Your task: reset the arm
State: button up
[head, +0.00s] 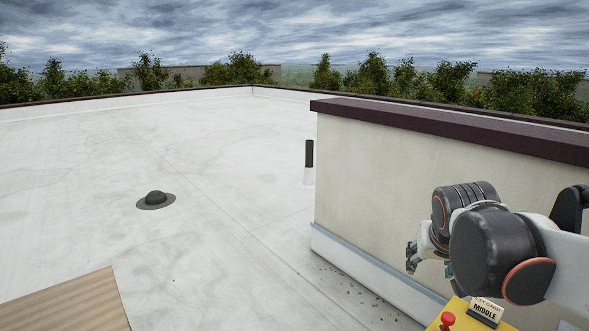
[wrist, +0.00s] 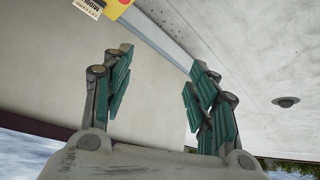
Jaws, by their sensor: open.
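My gripper (head: 412,258) is at the right of the head view, beside the low beige wall and small in the picture. My folded arm hides part of the wall. In the wrist view my gripper (wrist: 158,85) has its two green-padded fingers wide apart, with nothing between them. The beige wall face shows behind the gap.
The beige wall (head: 400,180) with a dark cap stands close on the right. A yellow box (head: 470,322) with a red button and a card is below my arm. A dark dome vent (head: 156,200) and a black pipe (head: 309,153) stand on the open white roof.

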jog(key=s+a+f+n+y+b, duration=0.1)
jog(key=s+a+f, duration=0.3)
jog(key=s, duration=0.4)
jog(key=s+a+f+n+y+b, duration=0.1)
jog(key=s+a+f+n, duration=0.1)
jog(key=s, duration=0.6)
jog(key=shift+s+a+f+y, duration=0.2)
jog(key=shift+a+f+y, duration=0.2)
jog(key=shift+a+f, duration=0.55)
